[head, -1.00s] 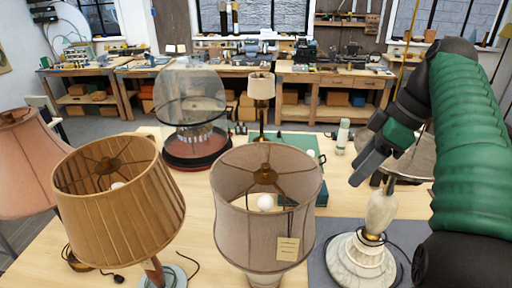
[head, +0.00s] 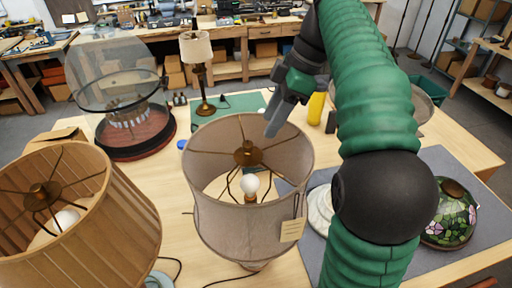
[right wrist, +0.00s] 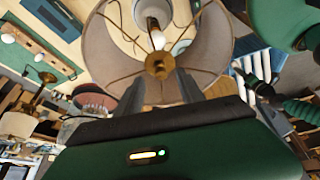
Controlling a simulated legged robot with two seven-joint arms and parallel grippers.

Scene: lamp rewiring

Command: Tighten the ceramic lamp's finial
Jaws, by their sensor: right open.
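The lamp with the greyish drum shade (head: 215,215) stands at the front middle, a paper tag on its side. I take it for the ceramic lamp, but its base is almost wholly hidden below the shade. Its brass finial and hub (head: 247,154) sit at the centre of the spider arms, with a lit-looking white bulb below. My right gripper (head: 272,128) is open and empty over the shade's far right rim. In the right wrist view the brass finial (right wrist: 158,66) appears just beyond and between the two fingertips, apparently not touched. My left gripper is not in view.
A pleated wooden-toned shade (head: 110,215) stands close on the left. A glass dome (head: 112,75) is behind it. A small lamp (head: 196,48) stands at the back. A stained-glass shade (head: 455,213) and a grey mat (head: 465,170) lie on the right.

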